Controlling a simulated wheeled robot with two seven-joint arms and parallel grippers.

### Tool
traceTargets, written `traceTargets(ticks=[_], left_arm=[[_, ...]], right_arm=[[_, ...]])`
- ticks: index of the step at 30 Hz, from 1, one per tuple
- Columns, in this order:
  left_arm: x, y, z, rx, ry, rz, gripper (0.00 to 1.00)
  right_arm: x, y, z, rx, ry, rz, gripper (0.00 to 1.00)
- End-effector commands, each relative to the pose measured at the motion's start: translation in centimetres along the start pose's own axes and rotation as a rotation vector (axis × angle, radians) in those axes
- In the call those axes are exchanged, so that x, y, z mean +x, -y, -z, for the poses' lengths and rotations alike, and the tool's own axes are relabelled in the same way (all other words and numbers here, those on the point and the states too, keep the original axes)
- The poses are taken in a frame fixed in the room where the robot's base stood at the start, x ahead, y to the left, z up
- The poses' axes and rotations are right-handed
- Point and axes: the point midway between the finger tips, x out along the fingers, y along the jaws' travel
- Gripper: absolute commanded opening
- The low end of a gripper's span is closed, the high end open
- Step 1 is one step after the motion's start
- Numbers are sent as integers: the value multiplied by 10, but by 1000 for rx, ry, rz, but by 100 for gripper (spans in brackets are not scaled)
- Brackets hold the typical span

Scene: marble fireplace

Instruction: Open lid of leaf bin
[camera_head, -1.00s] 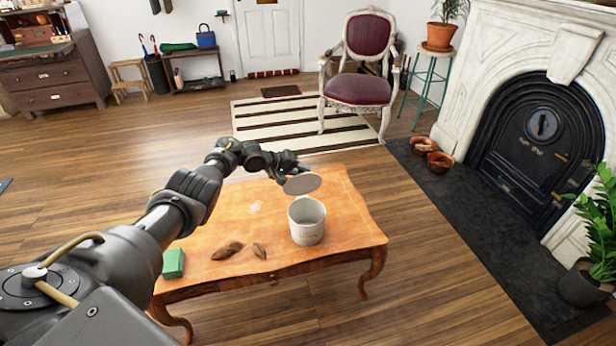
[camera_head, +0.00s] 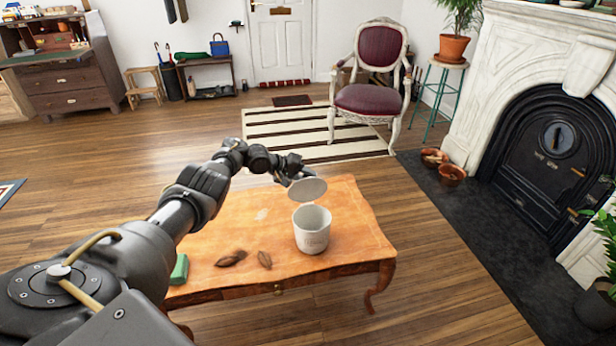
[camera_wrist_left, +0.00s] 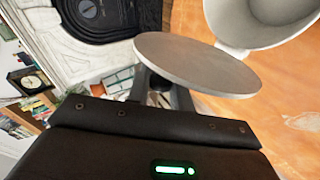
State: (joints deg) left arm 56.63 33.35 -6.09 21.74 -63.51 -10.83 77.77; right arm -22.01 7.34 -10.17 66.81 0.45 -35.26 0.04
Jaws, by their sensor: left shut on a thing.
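The leaf bin (camera_head: 312,234) is a white round container standing upright on the wooden table, its top uncovered. It also shows at the top right of the left wrist view (camera_wrist_left: 232,28). Its lid (camera_head: 307,188) is a flat grey disc, held above and just behind the bin, apart from it. My left gripper (camera_head: 287,176) is shut on the lid. In the left wrist view the lid (camera_wrist_left: 198,64) covers most of the fingers (camera_wrist_left: 160,95). My right gripper is not in view.
A red chair (camera_head: 372,97) on a striped rug and a black fireplace (camera_head: 555,165) stand beyond. Open wooden floor surrounds the table.

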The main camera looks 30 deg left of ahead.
Motion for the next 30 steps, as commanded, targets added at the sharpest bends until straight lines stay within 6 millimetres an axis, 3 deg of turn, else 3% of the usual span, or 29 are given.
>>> traceTargets(ticks=[24,25,30], left_arm=[[3,0,-2,1,5,3,0],[3,0,-2,1,5,3,24],[3,0,-2,1,4,2,43]], right_arm=[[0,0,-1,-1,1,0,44],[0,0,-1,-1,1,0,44],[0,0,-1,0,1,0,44]])
